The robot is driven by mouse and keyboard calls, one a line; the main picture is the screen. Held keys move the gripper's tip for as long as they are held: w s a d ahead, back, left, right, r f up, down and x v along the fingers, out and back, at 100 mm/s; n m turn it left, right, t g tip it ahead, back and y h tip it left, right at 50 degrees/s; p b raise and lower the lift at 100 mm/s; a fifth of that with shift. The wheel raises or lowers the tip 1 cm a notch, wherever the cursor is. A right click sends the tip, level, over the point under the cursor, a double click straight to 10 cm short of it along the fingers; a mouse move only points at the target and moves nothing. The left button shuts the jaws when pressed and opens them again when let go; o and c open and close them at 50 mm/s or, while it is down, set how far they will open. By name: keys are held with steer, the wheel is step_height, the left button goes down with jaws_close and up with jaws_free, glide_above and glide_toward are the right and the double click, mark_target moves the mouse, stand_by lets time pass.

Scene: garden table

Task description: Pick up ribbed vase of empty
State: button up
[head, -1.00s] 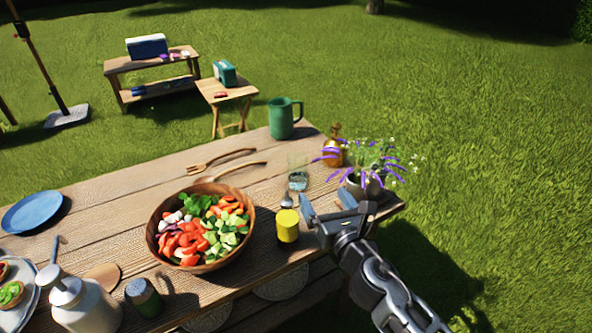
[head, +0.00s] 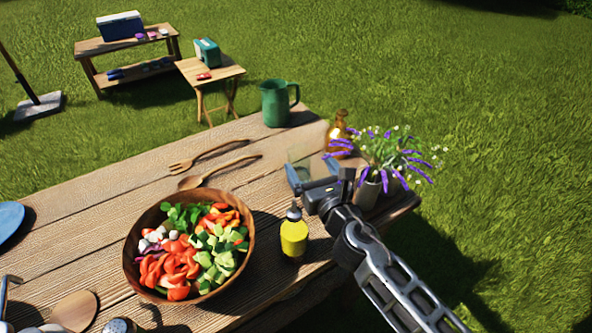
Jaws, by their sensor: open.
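A grey vase (head: 367,193) stands near the right end of the wooden table, holding purple and white flowers (head: 395,160); it is not empty. Its ribbing is too small to make out. My wrist and arm cover part of the vase's lower side.
A yellow bottle (head: 294,236) stands close below my gripper. An amber bottle (head: 341,130) stands behind the vase, and a green mug (head: 276,105) at the far edge. A salad bowl (head: 133,263) and wooden utensils (head: 212,172) lie left. The table's right edge is close to the vase.

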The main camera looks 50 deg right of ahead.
mark_target(304, 177)
steer(key=f+b, duration=0.5)
steer(key=f, duration=0.1)
steer(key=shift+w+d+f+b, duration=0.2)
steer(key=shift+w+b, duration=0.2)
steer(key=x, duration=0.2)
steer(key=p+x, duration=0.1)
steer(key=x, duration=0.1)
steer(key=r+p+x, duration=0.1)
steer(key=x, duration=0.2)
steer(key=shift+a, duration=0.1)
steer(key=shift+w+f, duration=0.1)
steer(key=shift+w, duration=0.3)
steer(key=shift+c, duration=0.4)
steer(key=c, duration=1.1)
steer(key=shift+c, duration=0.2)
